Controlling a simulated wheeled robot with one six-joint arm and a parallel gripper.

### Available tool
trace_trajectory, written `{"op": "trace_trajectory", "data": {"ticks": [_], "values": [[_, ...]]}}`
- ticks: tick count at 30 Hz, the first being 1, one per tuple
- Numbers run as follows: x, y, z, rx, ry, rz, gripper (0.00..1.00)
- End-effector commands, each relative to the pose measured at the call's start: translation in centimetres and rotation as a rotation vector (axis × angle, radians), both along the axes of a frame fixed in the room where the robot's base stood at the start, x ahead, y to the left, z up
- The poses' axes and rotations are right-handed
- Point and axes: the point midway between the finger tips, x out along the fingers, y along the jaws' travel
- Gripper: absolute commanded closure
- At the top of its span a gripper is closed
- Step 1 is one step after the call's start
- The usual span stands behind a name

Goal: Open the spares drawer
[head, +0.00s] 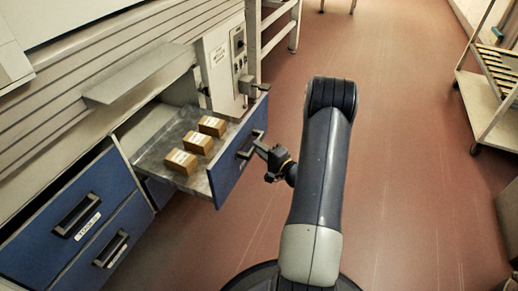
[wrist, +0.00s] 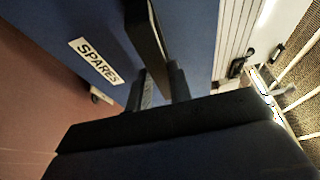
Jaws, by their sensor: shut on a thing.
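The spares drawer (head: 238,157) has a blue front and stands pulled out from the cabinet in the head view. Three small brown boxes (head: 198,143) sit in a row inside its grey tray. Its blue front with a white SPARES label (wrist: 96,61) fills the upper part of the wrist view. My gripper (head: 262,149) is at the drawer's dark handle (head: 250,144). In the wrist view my gripper (wrist: 160,92) has its fingers shut on the handle bar (wrist: 147,38). The fingertips are partly hidden in the head view.
Two more blue drawers (head: 84,214) are shut at the left. A grey control box (head: 222,66) stands behind the open drawer. A rack (head: 492,95) stands at the far right. The red-brown floor (head: 400,100) between is clear.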

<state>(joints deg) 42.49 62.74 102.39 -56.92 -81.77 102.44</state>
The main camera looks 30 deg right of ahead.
Motion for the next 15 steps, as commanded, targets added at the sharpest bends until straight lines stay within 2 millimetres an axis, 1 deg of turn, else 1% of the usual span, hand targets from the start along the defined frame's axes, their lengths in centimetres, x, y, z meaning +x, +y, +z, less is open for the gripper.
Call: {"op": "trace_trajectory", "data": {"ticks": [2,3,10,11,15], "values": [[0.00,-0.03,-0.09,0.001,0.002,-0.001,1.00],[0.00,-0.03,-0.09,0.000,0.002,-0.001,0.79],[0.02,-0.03,-0.04,0.000,0.001,-0.001,0.60],[0.01,-0.02,-0.04,0.000,0.001,-0.001,0.58],[0.02,-0.01,-0.02,0.000,0.001,-0.001,0.58]]}}
